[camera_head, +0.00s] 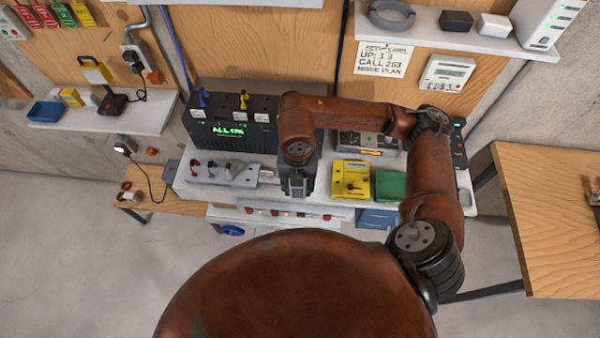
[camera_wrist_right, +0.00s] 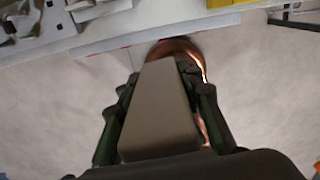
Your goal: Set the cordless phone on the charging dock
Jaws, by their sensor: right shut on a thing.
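My right gripper (camera_head: 297,190) hangs over the front edge of the middle shelf, pointing down. In the right wrist view, its dark fingers (camera_wrist_right: 160,110) are shut on a smooth grey-beige tapered body (camera_wrist_right: 158,105), which appears to be the cordless phone seen from behind. Its far side is hidden. A small black cradle-like unit (camera_head: 112,103) with a reddish spot and a cable sits on the left wall shelf; it may be the charging dock, but it is too small to be sure. The gripper is well to the right of it, apart from it. My left gripper is out of view.
The middle shelf (camera_head: 215,190) holds a black box with green display (camera_head: 235,122), a grey switch strip (camera_head: 225,170), a yellow device (camera_head: 350,180) and a green box (camera_head: 390,186). The left wall shelf (camera_head: 150,118) has bare room at its right end. A wooden table (camera_head: 555,220) stands right.

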